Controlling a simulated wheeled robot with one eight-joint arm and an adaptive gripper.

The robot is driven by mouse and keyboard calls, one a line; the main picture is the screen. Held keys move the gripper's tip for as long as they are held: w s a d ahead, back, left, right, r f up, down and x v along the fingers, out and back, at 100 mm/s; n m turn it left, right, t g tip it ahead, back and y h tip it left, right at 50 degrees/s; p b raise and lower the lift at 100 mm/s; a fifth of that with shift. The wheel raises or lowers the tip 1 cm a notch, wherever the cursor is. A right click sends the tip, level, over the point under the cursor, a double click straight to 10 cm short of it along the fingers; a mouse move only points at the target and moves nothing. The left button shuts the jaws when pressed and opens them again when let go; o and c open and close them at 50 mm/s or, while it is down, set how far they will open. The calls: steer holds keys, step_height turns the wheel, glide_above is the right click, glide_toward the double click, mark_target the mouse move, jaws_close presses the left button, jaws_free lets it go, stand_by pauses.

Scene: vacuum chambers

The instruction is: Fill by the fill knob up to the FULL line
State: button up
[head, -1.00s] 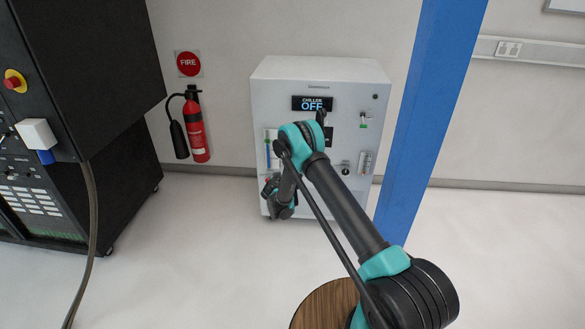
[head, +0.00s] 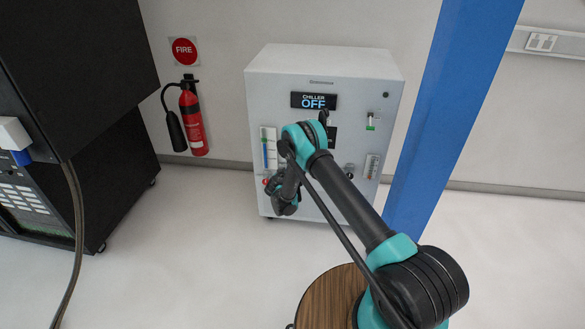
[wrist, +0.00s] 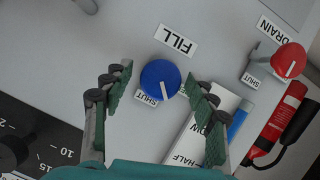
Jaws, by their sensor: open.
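The blue fill knob (wrist: 161,80) shows in the wrist view under a FILL label (wrist: 176,40), with a SHUT label partly beside it; its white pointer mark is toward SHUT's side. My gripper (wrist: 163,90) is open, with a finger on each side of the knob and apart from it. In the head view my gripper (head: 283,200) is at the lower left of the white chiller (head: 325,75), whose display (head: 314,101) reads OFF. The level gauge (head: 268,148) is on the chiller's left side; it also shows in the wrist view (wrist: 205,128), partly behind a finger. The FULL line is not readable.
A red drain knob (wrist: 288,61) is near the fill knob. A red fire extinguisher (head: 193,118) hangs on the wall left of the chiller. A blue post (head: 455,110) stands at its right, a black cabinet (head: 75,70) at far left. Floor in front is clear.

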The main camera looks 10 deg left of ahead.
steer(key=shift+w, duration=0.15)
steer(key=shift+c, duration=0.3)
steer(key=c, duration=1.1)
steer(key=shift+d+m+y, duration=0.2)
steer(key=shift+m+y, duration=0.5)
steer(key=shift+m, duration=0.2)
steer(key=shift+a+m+y, duration=0.1)
steer(key=shift+m+y, duration=0.3)
steer(key=shift+m, duration=0.1)
steer(key=o, duration=1.2)
steer(key=shift+c, duration=0.2)
